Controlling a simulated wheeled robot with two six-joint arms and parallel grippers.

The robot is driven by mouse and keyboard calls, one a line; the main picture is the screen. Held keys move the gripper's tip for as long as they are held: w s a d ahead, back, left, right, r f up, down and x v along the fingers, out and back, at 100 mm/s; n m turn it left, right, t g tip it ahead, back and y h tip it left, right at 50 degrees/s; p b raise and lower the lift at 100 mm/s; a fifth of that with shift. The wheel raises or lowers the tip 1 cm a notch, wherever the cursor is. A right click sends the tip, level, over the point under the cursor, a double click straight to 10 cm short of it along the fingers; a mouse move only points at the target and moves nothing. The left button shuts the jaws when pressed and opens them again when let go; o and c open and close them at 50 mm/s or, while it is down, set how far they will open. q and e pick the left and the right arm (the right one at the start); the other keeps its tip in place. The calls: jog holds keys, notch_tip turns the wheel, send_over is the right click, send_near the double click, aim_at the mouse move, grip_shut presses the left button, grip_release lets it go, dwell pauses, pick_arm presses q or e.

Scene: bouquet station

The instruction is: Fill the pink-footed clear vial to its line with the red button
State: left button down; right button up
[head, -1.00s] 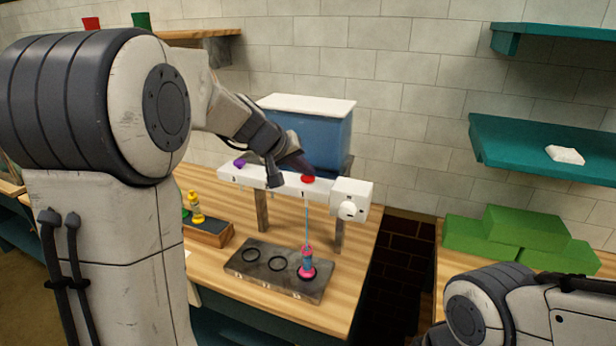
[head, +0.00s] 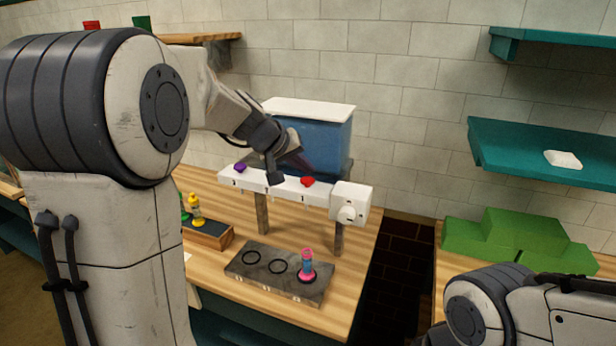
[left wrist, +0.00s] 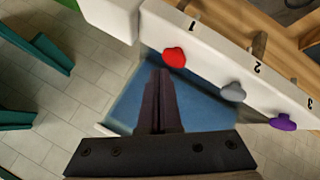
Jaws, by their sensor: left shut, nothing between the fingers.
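The pink-footed clear vial (head: 307,264) stands upright on the rightmost ring of the dark tray, with blue liquid in it. Its fill line is too small to make out against the level. The red button (head: 307,182) is on the white dispenser bar above the vial. It also shows in the left wrist view (left wrist: 174,57). My left gripper (head: 306,168) is shut and empty, raised just above and behind the red button, apart from it. In the left wrist view its closed fingertips (left wrist: 161,74) are beside the button. My right gripper is out of view.
The bar also carries a grey button (left wrist: 233,92) and a purple button (left wrist: 283,122). A blue tank (head: 325,140) stands behind the bar, and a white box with a knob (head: 352,203) is at its right end. The dark tray (head: 240,265) has two empty rings. Yellow and green vials (head: 195,210) stand left.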

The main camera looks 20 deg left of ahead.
pick_arm(q)
jog(key=shift+r, duration=0.1)
notch_tip(320, 180, up, 5)
jog(key=p, duration=0.3)
jog(key=shift+p, duration=0.3)
dwell(3.1)
notch_tip(320, 180, up, 4)
jog(key=p, duration=0.2)
send_over(305, 182)
jog(key=shift+f, duration=0.2)
notch_tip(305, 182, down, 8)
jog(key=b, duration=0.6)
jog(key=shift+r+b, duration=0.1)
jog(key=shift+b, duration=0.25)
jog(key=shift+f+b, duration=0.5)
jog(key=shift+b, duration=0.05)
